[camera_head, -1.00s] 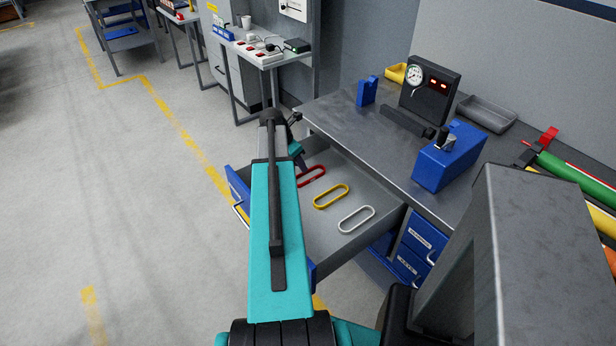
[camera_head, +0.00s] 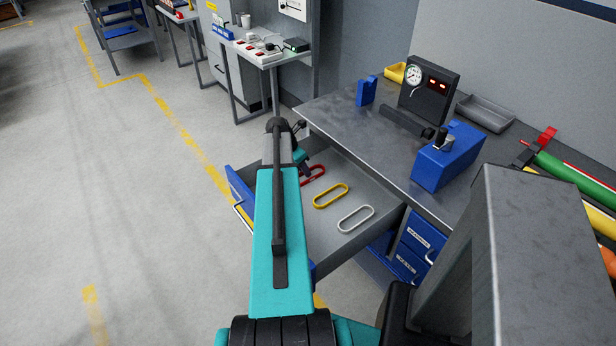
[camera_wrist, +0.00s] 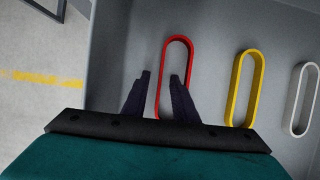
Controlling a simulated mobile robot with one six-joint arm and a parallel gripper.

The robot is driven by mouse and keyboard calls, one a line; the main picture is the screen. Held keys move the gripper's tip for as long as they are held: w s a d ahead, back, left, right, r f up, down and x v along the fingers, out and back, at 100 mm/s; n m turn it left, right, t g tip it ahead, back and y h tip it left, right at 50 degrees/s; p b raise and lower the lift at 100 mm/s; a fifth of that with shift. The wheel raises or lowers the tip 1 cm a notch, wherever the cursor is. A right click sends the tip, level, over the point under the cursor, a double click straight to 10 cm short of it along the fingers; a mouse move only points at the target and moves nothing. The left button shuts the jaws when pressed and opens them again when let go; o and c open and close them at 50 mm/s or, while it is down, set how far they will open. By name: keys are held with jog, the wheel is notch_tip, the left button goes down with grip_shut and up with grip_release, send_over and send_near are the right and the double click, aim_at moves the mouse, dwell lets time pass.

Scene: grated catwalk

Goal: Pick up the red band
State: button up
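The red band (camera_wrist: 177,48) is a long oval loop lying in the open grey drawer (camera_head: 345,246). In the head view the red band (camera_head: 314,174) is partly hidden behind my arm and gripper. My gripper (camera_wrist: 160,76) is open in the wrist view. Its two dark fingers are apart. The right finger overlaps the band's near right side in the picture, and the left finger is left of the band. I cannot tell whether either touches it. In the head view the gripper end (camera_head: 304,168) is over the drawer's far part.
A yellow band (camera_head: 331,196) and a white band (camera_head: 356,219) lie in the drawer beside the red one. The drawer walls stand around them. The grey workbench (camera_head: 350,127) is right of the drawer, with a blue block (camera_head: 449,157) and a gauge box (camera_head: 429,91) on it.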

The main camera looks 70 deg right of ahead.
grip_shut()
jog(key=shift+r+b, duration=0.45)
jog(key=shift+r, duration=1.05)
jog(key=shift+s+a+r, duration=0.1)
jog(key=shift+a+r, duration=0.1)
jog(key=shift+r, duration=0.05)
jog(key=s+a, duration=0.2)
jog(key=a, duration=0.1)
jog(key=s+a+b, duration=0.1)
jog(key=s+a, duration=0.1)
jog(key=a, duration=0.2)
jog(key=s+a+r+b, duration=0.1)
jog(key=s+a, duration=0.1)
jog(key=a, duration=0.2)
jog(key=shift+s+a+r, duration=0.1)
jog(key=shift+s+a, duration=0.15)
jog(key=shift+d+r+p, duration=0.15)
jog(key=shift+r+p, duration=0.05)
jog(key=shift+p, duration=0.95)
jog(key=p, duration=0.4)
jog(key=shift+s+r, duration=0.1)
jog(key=shift+s, duration=0.05)
